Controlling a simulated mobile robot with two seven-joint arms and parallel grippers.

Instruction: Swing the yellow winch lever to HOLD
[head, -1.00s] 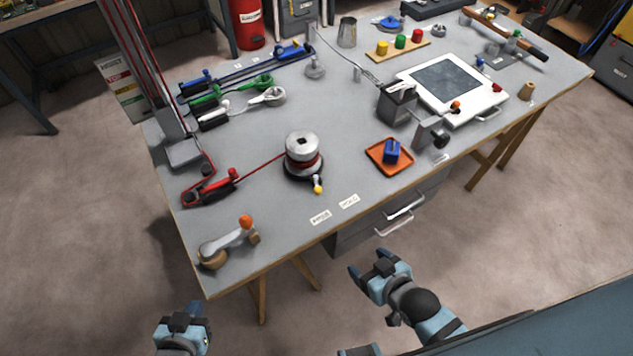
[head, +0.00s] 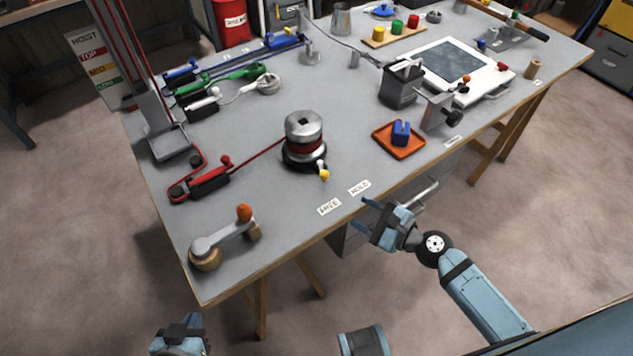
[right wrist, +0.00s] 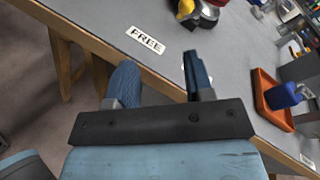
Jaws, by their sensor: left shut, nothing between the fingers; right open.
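The winch (head: 305,130) is a silver drum with red line on a dark base, standing on the bench. Its lever has a yellow knob (head: 324,174) and points toward the bench's front edge. The FREE label (head: 329,206) and the HOLD label (head: 359,187) lie on the bench in front; which one the lever lines up with, I cannot tell. In the right wrist view the yellow knob (right wrist: 186,8) is at the top, beyond the FREE label (right wrist: 146,40). My right gripper (head: 368,217) is open and empty by the front edge, apart from the lever. My left gripper (head: 181,324) is shut and empty, low in front of the bench.
An orange tray (head: 384,147) with a blue block (head: 400,132) is right of the winch. A crank with an orange knob (head: 244,212) sits at the near left corner. A red clutch (head: 209,183) is left of the winch. A drawer handle is below the front edge.

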